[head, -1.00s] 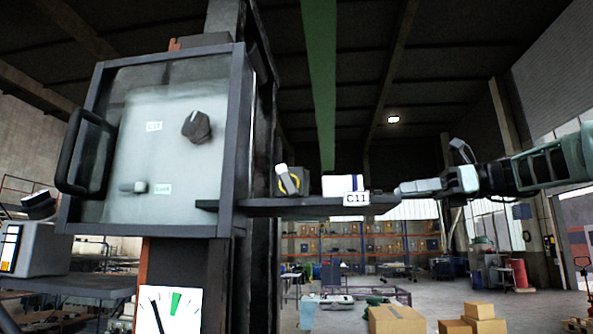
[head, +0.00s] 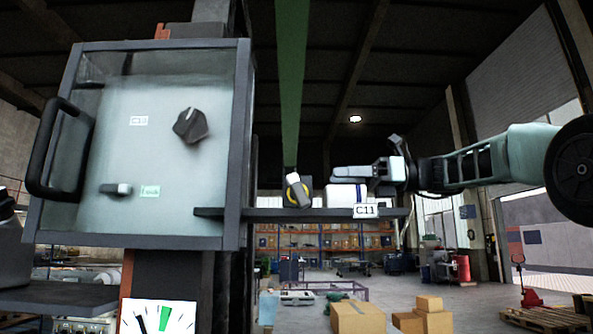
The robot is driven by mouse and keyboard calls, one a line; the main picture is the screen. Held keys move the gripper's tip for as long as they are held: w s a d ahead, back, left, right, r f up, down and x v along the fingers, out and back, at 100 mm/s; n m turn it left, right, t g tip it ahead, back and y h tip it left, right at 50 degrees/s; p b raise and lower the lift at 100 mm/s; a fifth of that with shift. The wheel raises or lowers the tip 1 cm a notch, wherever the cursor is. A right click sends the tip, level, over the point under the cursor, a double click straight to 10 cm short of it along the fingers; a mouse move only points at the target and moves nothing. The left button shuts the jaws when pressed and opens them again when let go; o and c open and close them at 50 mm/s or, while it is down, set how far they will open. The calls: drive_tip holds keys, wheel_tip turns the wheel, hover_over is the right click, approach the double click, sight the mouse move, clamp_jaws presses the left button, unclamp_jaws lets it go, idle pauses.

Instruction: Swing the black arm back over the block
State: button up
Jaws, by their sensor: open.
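A dark horizontal bar (head: 285,214), labelled C11, juts right from beside a glass-fronted cabinet (head: 243,150). I cannot tell for certain whether this bar is the black arm. No thing is clearly recognisable as the block. My gripper (head: 350,172) is open, coming from the right. Its pale finger points left, just above the white box in the picture; contact cannot be told.
The cabinet has a black handle (head: 50,150) at its left and a dark knob (head: 190,125) behind the glass. A gauge (head: 158,317) is below. Cardboard boxes (head: 357,316) stand on the floor beyond.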

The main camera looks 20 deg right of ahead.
drive_tip(key=p+x, duration=0.3)
drive_tip(key=x, duration=0.6)
drive_tip(key=shift+w+a, duration=0.15)
drive_tip(key=shift+a, duration=0.25)
clamp_jaws()
